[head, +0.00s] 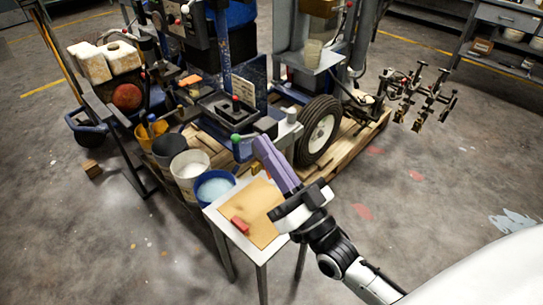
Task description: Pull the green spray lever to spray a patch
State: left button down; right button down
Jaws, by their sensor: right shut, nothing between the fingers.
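The line striper (215,108) stands on a wooden pallet. A small green knob (236,138), which looks like the end of the green spray lever, shows near the machine's front, left of my right gripper. My right gripper (262,146) reaches in from the lower right over a small table, its long purple fingers pointing up and left. The fingers are together and hold nothing. The fingertips appear slightly right of the green knob; I cannot tell the gap in depth. The lever's shaft is hard to make out. My left gripper is not in view.
The small table (214,214) bears a tan sheet with a red block (240,225). A blue bucket (213,188), a white bucket (190,170) and other containers stand left of it. A black tyre (320,130) is just beyond my gripper.

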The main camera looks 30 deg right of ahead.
aim_at(246, 137)
jog(key=p+x, duration=0.1)
jog(key=x, duration=0.5)
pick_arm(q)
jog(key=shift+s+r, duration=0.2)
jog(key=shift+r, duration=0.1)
pick_arm(e)
jog(key=shift+w+a+f, duration=0.1)
jog(key=shift+a+f, duration=0.1)
jog(key=shift+f, duration=0.45)
jog(key=shift+a+f, duration=0.2)
jog(key=shift+f, duration=0.45)
jog(key=shift+w+a+f, duration=0.1)
jog(key=shift+a+f, duration=0.1)
jog(key=shift+f, duration=0.45)
